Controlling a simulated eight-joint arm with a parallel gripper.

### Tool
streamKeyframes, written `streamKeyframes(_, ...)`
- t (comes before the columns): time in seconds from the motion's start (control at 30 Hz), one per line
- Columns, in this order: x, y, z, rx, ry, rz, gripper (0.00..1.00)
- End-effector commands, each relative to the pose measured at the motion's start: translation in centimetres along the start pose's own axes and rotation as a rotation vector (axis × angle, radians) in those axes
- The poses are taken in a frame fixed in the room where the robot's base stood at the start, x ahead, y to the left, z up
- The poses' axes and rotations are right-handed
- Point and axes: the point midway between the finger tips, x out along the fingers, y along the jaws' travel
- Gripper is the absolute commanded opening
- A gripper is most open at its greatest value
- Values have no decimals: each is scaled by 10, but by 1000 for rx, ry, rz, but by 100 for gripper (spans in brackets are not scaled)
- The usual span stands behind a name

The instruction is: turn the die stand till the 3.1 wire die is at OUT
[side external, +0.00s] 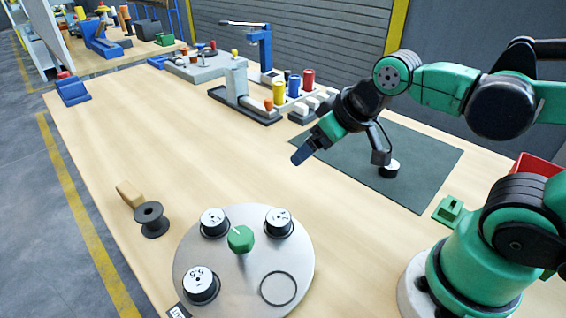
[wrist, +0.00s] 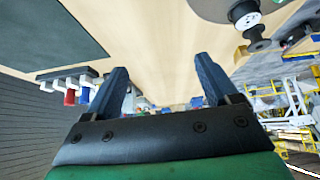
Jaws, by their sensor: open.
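The die stand (side external: 245,272) is a round grey disc at the front of the bench in the side view, with a green knob (side external: 240,239) at its middle. It bears three white-topped dies: one at the back left (side external: 214,221), one at the back right (side external: 278,222) and one at the front left (side external: 199,285) that seems to read 5.5. The other two numbers are too small to read. A bare ring marks the front right. A dark tag (side external: 178,311) at the front-left edge is cut off and unreadable. My gripper (side external: 302,154) is open and empty, above and behind the stand.
A black spool (side external: 151,219) and a tan block (side external: 130,194) lie left of the stand. A rack of coloured cylinders (side external: 280,98) stands behind. The bench's left middle is clear.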

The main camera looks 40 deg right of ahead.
Motion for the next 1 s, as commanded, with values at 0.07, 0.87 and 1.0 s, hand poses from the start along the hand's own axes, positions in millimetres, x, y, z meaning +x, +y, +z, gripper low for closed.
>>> streamKeyframes(0.07, 1, -12, -5, -58, -47, -26, 80)
streamKeyframes(0.87, 42, -150, 9, -739, -568, -234, 80)
streamKeyframes(1.0, 56, -150, 19, -737, -566, -234, 80)
